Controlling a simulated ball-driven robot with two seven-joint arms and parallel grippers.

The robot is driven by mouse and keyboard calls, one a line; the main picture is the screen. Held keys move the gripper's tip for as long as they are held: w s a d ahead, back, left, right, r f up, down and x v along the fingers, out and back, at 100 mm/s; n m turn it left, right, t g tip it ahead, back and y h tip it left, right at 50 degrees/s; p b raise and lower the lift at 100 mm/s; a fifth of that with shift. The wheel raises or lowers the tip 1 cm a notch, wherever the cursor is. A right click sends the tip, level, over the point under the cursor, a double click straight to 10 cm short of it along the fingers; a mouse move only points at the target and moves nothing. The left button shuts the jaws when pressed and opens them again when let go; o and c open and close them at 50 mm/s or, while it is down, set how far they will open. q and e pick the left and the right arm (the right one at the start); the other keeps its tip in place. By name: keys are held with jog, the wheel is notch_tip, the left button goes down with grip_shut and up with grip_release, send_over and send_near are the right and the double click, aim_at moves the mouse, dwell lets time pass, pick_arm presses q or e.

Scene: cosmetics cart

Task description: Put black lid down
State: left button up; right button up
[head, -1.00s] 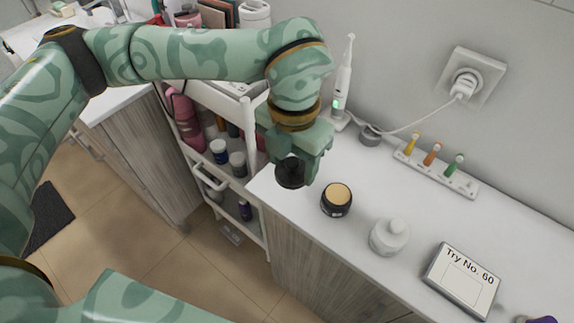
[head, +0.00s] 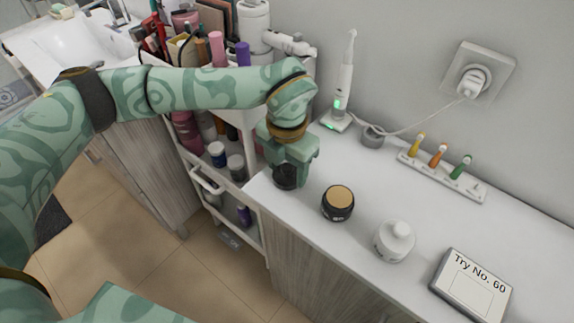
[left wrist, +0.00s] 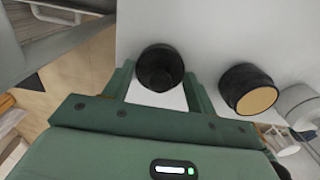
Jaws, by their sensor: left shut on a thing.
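The black lid (head: 286,177) is between the fingers of my left gripper (head: 290,172), near the left end of the white counter (head: 372,180). In the left wrist view the lid (left wrist: 160,67) shows its round black face between the two green fingertips. My left gripper is shut on it, low over the counter; I cannot tell if the lid touches the surface. An open black jar (head: 338,203) with a tan top stands just right of the lid. The jar also shows in the left wrist view (left wrist: 247,89). My right gripper is not in view.
Behind are an electric toothbrush (head: 343,85) and a holder with colored brush heads (head: 440,178). A cart with cosmetics (head: 225,125) stands left of the counter.

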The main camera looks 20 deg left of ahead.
aim_at(287, 166)
pick_arm(q)
jog(key=shift+f, duration=0.15)
jog(key=o, duration=0.9)
notch_tip(287, 166, up, 12)
jog(key=p, duration=0.2)
jog(key=shift+r+p, duration=0.2)
jog(key=shift+p, duration=0.15)
